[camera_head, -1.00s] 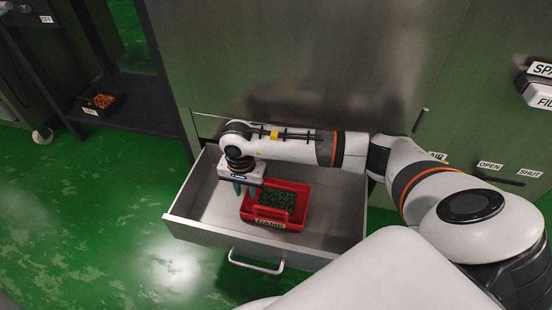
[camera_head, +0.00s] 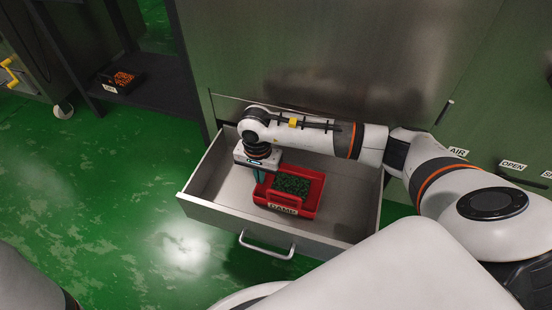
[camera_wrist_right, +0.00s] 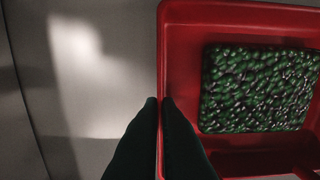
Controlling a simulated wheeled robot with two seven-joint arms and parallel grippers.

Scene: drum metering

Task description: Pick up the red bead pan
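The red bead pan (camera_head: 312,200) sits inside the open drawer, holding dark green beads (camera_head: 290,186) and carrying a pale label on its front. My right gripper (camera_head: 259,178) reaches down at the pan's left side. In the right wrist view, its two dark fingers (camera_wrist_right: 159,102) are close together, one on each side of the red pan's (camera_wrist_right: 183,60) left wall, with the wall pinched between them. The pan appears to rest on the drawer floor. My left gripper is out of view.
A dark tray of orange beads (camera_head: 120,80) stands on a low shelf at the upper left. Open green floor lies left of the drawer.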

